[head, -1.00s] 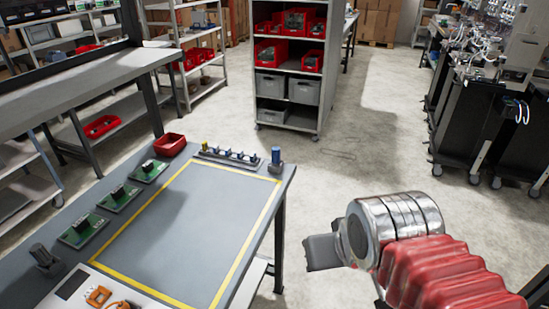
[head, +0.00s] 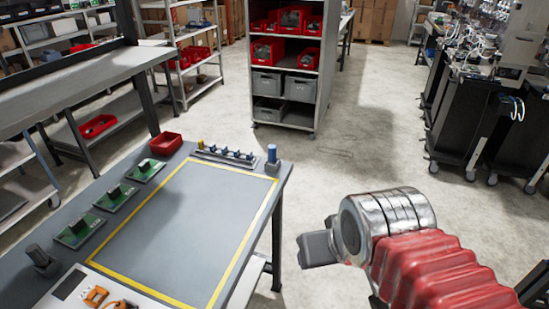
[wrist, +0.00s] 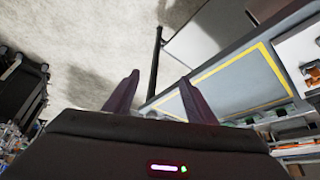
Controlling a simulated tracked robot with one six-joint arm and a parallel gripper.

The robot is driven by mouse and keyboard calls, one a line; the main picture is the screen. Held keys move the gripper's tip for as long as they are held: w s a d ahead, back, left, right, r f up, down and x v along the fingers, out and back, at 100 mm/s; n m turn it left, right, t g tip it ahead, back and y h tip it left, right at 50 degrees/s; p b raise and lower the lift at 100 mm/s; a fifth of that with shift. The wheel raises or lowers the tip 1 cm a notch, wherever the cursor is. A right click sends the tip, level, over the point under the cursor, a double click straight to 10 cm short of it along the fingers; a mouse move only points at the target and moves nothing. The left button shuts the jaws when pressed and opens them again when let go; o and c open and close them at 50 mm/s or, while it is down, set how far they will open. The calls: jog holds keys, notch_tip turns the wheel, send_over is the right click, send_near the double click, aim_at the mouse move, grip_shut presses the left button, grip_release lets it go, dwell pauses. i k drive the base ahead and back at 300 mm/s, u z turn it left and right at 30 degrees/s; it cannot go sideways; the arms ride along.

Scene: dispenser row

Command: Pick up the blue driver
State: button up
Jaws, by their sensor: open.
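A blue upright cylinder (head: 272,153), which looks like the blue driver, stands at the far right corner of the grey workbench (head: 205,222) in the head view. It is at the right end of a low rack (head: 226,155) with several small blue-grey pieces. A yellow piece (head: 201,144) is at the rack's left end. My gripper (head: 318,248) is to the right of the bench and nearer than the cylinder, apart from it. The wrist view shows my gripper's two dark fingers (wrist: 159,77) spread with nothing between them. I cannot make out the blue driver in the wrist view.
A yellow outline marks a clear area of the bench. Green boards (head: 113,197) lie along its left, with a red bin (head: 166,144) behind. A shelf (head: 287,60) stands beyond. Black carts (head: 488,110) are at the right. The floor between is clear.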

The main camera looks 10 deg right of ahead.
aim_at(272, 149)
jog(key=z, duration=1.7)
jog(key=i, duration=1.2)
jog(key=u, duration=0.7)
